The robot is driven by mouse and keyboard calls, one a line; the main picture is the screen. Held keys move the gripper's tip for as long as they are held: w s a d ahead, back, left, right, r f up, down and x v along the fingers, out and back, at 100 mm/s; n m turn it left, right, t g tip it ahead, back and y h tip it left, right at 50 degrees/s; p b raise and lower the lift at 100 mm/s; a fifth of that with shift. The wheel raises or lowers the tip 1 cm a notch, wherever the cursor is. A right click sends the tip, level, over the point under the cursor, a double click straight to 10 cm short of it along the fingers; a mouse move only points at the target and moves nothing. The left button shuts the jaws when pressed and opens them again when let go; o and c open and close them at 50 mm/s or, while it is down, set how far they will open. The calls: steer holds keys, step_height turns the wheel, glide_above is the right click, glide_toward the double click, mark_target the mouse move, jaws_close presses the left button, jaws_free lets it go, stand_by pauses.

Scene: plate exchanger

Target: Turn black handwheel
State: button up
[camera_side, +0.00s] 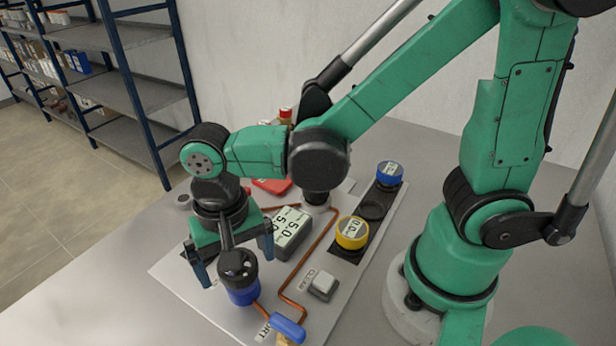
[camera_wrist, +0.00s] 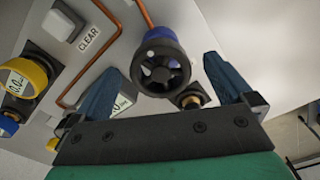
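The black handwheel (camera_side: 238,264) sits on a blue body at the near left of the panel in the side view. In the wrist view the spoked handwheel (camera_wrist: 160,70) faces the camera, with a little blue showing at its rim. My gripper (camera_side: 232,258) points down, and its two blue fingers are wide apart. In the wrist view my gripper (camera_wrist: 165,72) has one finger on either side of the handwheel, with visible gaps. Nothing is held. The exact height of the fingertips against the wheel is hard to tell.
The panel (camera_side: 177,277) carries a grey display (camera_side: 290,230), copper pipes (camera_side: 318,245), a white CLEAR button (camera_side: 322,283), a yellow knob (camera_side: 352,233) and a blue knob (camera_side: 389,173). A blue lever (camera_side: 287,328) stands near the front. Shelves (camera_side: 110,75) are behind, beyond the table.

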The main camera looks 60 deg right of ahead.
steer(key=shift+r, duration=2.8)
steer(key=w+d+r+n+t, duration=0.2)
steer(key=d+n+t, duration=0.3)
steer(key=d, duration=0.7)
steer(key=shift+d+n+t, duration=0.3)
steer(key=shift+n+t, duration=0.1)
steer(key=shift+t, duration=0.7)
